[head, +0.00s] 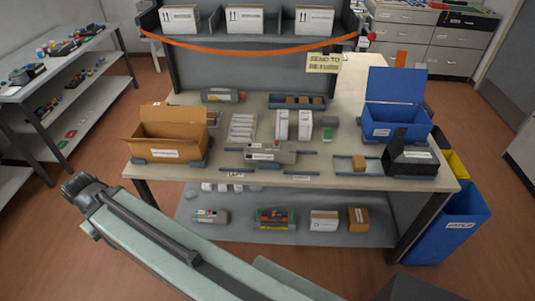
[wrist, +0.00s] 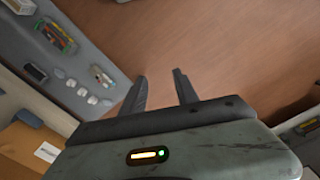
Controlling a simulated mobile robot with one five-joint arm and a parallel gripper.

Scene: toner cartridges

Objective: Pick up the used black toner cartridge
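Which item is the used black toner cartridge I cannot tell for sure. A dark grey cartridge-like unit with an orange end (head: 223,95) lies at the back left of the table. A grey, labelled cartridge-like unit (head: 270,154) lies at the front middle. My gripper (wrist: 160,88) is open in the wrist view, its two dark fingers apart with nothing between them. It points over bare floor beside the lower shelf, away from both units. In the head view my arm reaches across the lower left, in front of the table.
On the table (head: 335,185) stand an open cardboard box (head: 168,137), a blue bin (head: 395,117) and a black box (head: 410,161). The lower shelf (head: 335,238) holds a grey unit (head: 211,216), a green-and-black item (head: 274,219) and small boxes. An orange strap (head: 250,47) hangs above.

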